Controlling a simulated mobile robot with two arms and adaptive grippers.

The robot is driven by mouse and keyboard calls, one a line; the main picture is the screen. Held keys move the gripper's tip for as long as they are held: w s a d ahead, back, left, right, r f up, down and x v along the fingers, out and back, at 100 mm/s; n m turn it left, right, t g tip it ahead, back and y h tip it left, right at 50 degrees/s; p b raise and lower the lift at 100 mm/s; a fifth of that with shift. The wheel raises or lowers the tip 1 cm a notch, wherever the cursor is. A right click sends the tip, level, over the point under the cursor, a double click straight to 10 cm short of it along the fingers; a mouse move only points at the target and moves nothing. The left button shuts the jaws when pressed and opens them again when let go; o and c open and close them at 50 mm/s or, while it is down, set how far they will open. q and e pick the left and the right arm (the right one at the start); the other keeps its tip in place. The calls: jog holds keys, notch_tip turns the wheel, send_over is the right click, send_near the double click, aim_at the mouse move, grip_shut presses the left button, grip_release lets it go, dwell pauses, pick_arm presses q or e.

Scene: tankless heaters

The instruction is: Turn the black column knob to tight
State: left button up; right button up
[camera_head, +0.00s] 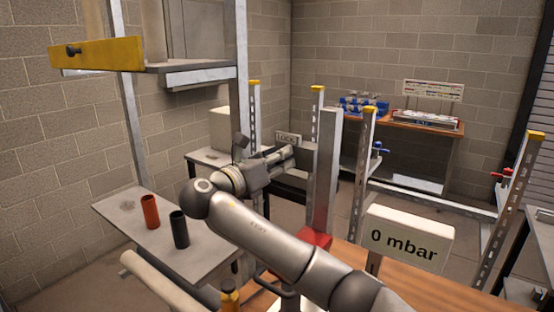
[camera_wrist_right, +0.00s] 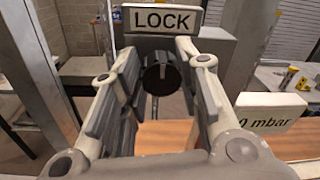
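A round black knob (camera_wrist_right: 161,79) shows in the right wrist view, just below the white LOCK sign (camera_wrist_right: 162,20) on a grey column or box. My right gripper (camera_wrist_right: 164,57) is open, with one finger to each side of the knob in the picture. I see a gap between each finger and the knob, and I cannot tell how deep the fingertips reach. In the head view my right gripper (camera_head: 286,155) points at the column beneath the LOCK sign (camera_head: 288,138); the knob is hidden there. My left gripper is not in view.
A tall metal post (camera_head: 326,170) stands just right of my right gripper. A white 0 mbar display (camera_head: 408,238) is at the right. A red cylinder (camera_head: 151,212) and a black cylinder (camera_head: 180,229) stand on a grey shelf at the left.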

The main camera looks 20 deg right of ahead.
jog(key=c, duration=0.4)
jog(key=shift+m, duration=0.3)
jog(key=m+b, duration=0.4)
jog(key=m, duration=0.6)
jog(key=m+y+b, duration=0.1)
jog(key=m+b, duration=0.3)
jog(key=m, duration=0.6)
jog(key=shift+s+d+f+m+t, duration=0.1)
jog(key=shift+s+f+m+t, duration=0.1)
jog(key=shift+m+t, duration=0.1)
dwell(0.3)
jog(key=o, duration=1)
jog(key=shift+r, duration=0.1)
